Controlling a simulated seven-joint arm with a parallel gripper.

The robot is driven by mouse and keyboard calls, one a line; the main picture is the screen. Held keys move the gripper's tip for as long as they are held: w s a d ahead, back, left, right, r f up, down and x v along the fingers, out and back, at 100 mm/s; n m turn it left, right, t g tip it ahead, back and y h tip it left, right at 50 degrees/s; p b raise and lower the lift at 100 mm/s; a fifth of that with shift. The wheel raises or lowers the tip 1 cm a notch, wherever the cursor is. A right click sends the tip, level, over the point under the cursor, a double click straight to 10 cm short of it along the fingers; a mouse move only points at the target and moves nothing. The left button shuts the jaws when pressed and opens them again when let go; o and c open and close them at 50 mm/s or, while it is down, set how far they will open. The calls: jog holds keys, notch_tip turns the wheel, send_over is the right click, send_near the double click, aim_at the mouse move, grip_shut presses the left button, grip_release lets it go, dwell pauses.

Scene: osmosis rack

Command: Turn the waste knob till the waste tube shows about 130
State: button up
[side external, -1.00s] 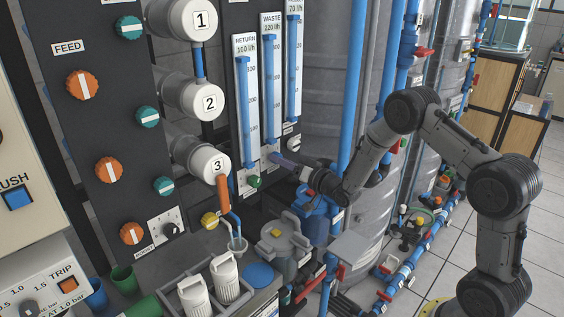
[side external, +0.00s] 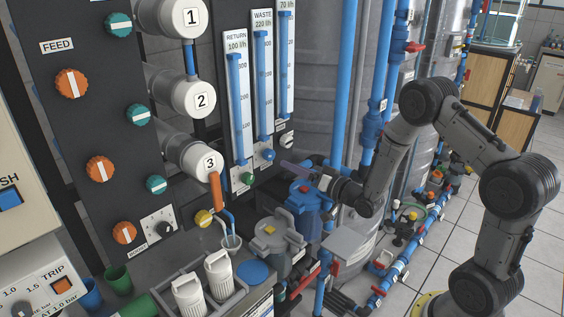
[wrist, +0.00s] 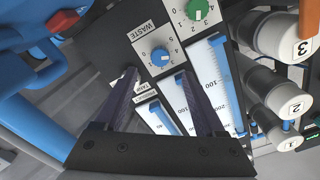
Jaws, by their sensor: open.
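The waste knob (wrist: 160,57) is a round blue dial with a white pointer mark on a numbered plate labelled WASTE. In the side view it is the blue knob (side external: 268,154) at the foot of the waste tube (side external: 263,90), a blue-filled column headed "WASTE 220 l/h". I cannot read its level on the scale. My gripper (wrist: 156,74) is open and empty, its dark fingertips spread short of the knob. In the side view my gripper (side external: 284,164) is just right of the knob, apart from it. In the wrist view a finger partly hides the tubes.
The green knob (side external: 247,178) and return tube (side external: 240,105) are left of the waste knob. Blue pipes (side external: 340,90) and a blue-bodied pump (side external: 307,200) stand close to my wrist.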

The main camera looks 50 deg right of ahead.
jog(key=s, duration=0.5)
jog(key=shift+s, duration=0.4)
jog(key=s+a+r+n, duration=0.2)
jog(key=a+r, duration=0.2)
jog(key=r, duration=0.8)
jog(key=s+a+r+n, duration=0.15)
jog(key=a+r, duration=0.35)
jog(key=r, duration=0.7)
jog(key=s+f+n+g, duration=0.1)
jog(key=s+f+g, duration=0.3)
jog(key=s, duration=0.3)
jog(key=s+f+n+g, duration=0.1)
jog(key=s+f+g, duration=0.3)
jog(key=s, duration=0.4)
jog(key=s+a+f+n+g, duration=0.1)
jog(key=s+f+g, duration=0.3)
jog(key=s, duration=0.4)
jog(key=shift+s+f, duration=0.2)
jog(key=shift+f, duration=0.45)
